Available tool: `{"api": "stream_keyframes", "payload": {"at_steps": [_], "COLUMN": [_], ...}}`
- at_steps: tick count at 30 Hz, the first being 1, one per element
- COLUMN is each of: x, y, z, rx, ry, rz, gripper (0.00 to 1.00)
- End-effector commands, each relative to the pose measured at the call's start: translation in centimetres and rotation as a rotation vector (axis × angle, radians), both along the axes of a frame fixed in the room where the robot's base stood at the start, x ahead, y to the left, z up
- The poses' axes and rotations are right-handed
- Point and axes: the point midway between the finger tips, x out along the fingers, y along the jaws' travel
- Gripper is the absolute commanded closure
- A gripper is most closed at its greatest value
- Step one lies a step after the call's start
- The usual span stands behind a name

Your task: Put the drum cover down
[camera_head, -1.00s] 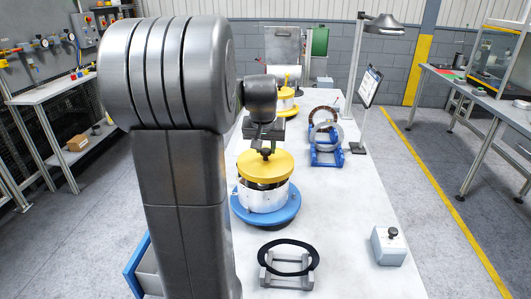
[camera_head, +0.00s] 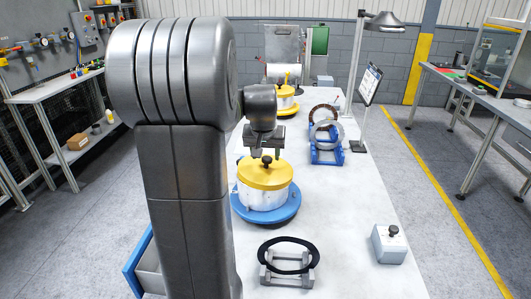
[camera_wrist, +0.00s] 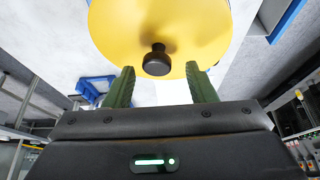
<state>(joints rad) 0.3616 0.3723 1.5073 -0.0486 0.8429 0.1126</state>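The yellow drum cover (camera_head: 264,174) with its black knob sits on top of the white drum (camera_head: 264,194), which stands on a round blue base (camera_head: 272,214). The cover looks level, with its rim against the drum. My gripper (camera_head: 265,153) is just above and behind the knob in the head view. In the wrist view, the yellow cover (camera_wrist: 160,30) fills the top and its black knob (camera_wrist: 156,60) stands beyond the green fingertips. My gripper (camera_wrist: 160,88) is open, its two fingers wide apart with nothing between them.
A black ring (camera_head: 289,254) lies on a grey stand in front. A grey box with a knob (camera_head: 389,243) stands at right. Rings stand in a blue rack (camera_head: 326,152) behind. Another yellow-topped drum (camera_head: 285,98) is farther back. The right side of the white table is mostly clear.

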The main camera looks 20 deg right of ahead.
Motion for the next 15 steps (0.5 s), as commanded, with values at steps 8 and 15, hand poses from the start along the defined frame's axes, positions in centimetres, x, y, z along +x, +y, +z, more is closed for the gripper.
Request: {"api": "stream_keyframes", "payload": {"at_steps": [8,15], "x": [0.0,-1.4], "y": [0.0,0.7], "z": [0.8,4.8], "rx": [0.000,-0.002], "ry": [-0.001,-0.007], "rz": [0.000,0.000], "gripper": [0.49,0.49]}}
